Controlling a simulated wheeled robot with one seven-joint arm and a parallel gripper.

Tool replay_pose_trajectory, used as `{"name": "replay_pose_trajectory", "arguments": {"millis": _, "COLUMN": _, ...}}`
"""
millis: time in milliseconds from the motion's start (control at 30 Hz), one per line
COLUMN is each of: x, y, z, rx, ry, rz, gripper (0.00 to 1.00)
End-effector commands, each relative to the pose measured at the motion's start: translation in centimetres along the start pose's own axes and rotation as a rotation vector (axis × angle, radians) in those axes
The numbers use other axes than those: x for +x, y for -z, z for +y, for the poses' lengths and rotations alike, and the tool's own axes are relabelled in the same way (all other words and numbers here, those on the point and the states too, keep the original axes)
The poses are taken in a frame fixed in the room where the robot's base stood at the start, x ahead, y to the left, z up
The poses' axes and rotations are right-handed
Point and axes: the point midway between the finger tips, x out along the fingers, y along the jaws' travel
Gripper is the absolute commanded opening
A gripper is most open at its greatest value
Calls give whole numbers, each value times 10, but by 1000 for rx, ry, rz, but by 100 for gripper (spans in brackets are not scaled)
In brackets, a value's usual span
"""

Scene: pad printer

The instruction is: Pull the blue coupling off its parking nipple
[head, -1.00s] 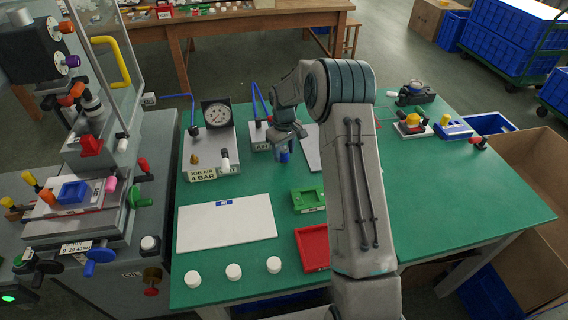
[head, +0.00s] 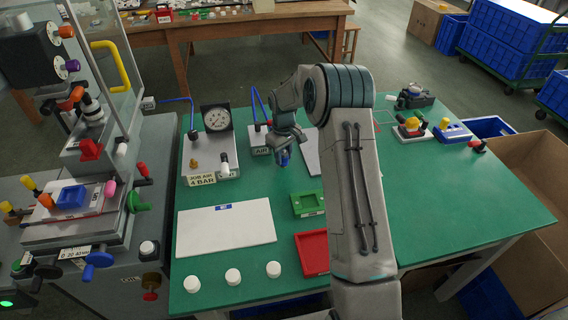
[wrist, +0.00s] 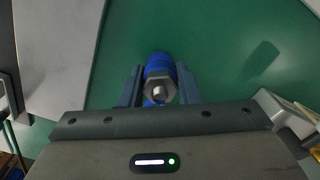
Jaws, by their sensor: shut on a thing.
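The blue coupling (wrist: 159,66) sits between the two fingers of my gripper (wrist: 159,88) in the wrist view. A metal hex nut with a round stub shows at its near end. My gripper is shut on it. In the head view my gripper (head: 283,155) is over the green table, and only a bit of the blue coupling (head: 285,158) shows below it. The grey block labelled AIR (head: 259,140) stands just left of and behind my gripper, with a blue hose (head: 259,105) rising from it. The parking nipple cannot be made out.
A pressure gauge (head: 216,118) stands on the block marked JOB AIR 4 BAR (head: 210,155) to the left. The table's right side has free room.

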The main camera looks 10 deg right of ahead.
Motion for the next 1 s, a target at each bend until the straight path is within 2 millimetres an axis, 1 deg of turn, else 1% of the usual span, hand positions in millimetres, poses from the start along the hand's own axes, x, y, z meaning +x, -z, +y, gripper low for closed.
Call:
{"name": "replay_pose_trajectory", "arguments": {"millis": 67, "x": -5, "y": 1, "z": 0, "rx": 0, "ry": -2, "rz": 3, "gripper": 0}}
{"name": "replay_pose_trajectory", "arguments": {"millis": 1000, "x": -17, "y": 1, "z": 0, "rx": 0, "ry": -2, "rz": 3, "gripper": 0}}
